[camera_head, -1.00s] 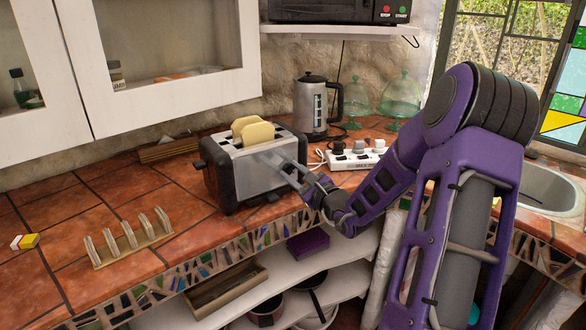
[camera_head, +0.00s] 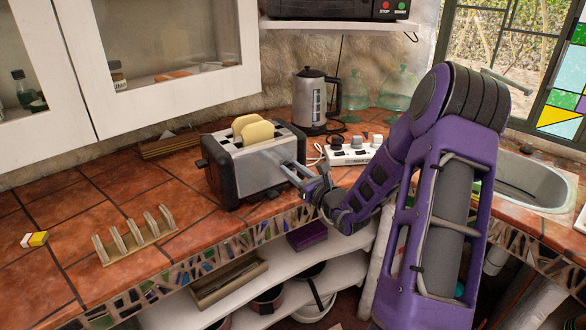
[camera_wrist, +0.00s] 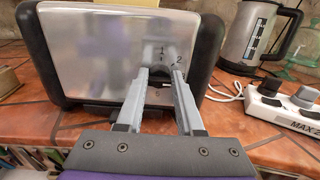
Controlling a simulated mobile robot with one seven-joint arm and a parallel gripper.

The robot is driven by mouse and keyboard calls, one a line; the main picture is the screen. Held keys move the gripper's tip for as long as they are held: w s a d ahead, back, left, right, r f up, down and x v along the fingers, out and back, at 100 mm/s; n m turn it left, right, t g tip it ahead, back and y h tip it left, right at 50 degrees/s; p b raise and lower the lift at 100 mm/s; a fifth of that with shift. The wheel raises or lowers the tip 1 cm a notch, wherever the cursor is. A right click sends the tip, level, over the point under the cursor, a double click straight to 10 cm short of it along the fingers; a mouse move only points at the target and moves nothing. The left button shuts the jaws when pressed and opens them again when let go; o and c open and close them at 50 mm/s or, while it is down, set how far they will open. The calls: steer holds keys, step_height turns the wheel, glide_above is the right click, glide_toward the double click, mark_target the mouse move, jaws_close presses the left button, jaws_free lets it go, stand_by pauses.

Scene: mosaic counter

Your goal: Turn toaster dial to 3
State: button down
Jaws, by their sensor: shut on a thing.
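My gripper (camera_wrist: 158,76) is shut on the dial. In the head view my gripper (camera_head: 290,170) reaches the toaster's right side, and the dial is hidden there. I cannot read where the dial points.
A power strip (camera_head: 353,151) with plugs and a kettle (camera_head: 316,102) stand behind and right of the toaster. A wooden rack (camera_head: 134,236) is at the front left. The counter between the rack and toaster is clear. Open shelves lie below the edge.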

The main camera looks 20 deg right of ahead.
steer(key=c, duration=0.5)
jaws_free()
steer(key=shift+c, duration=0.2)
steer(key=s+d, duration=0.3)
steer(key=s, duration=1.4)
steer(key=shift+s, duration=0.1)
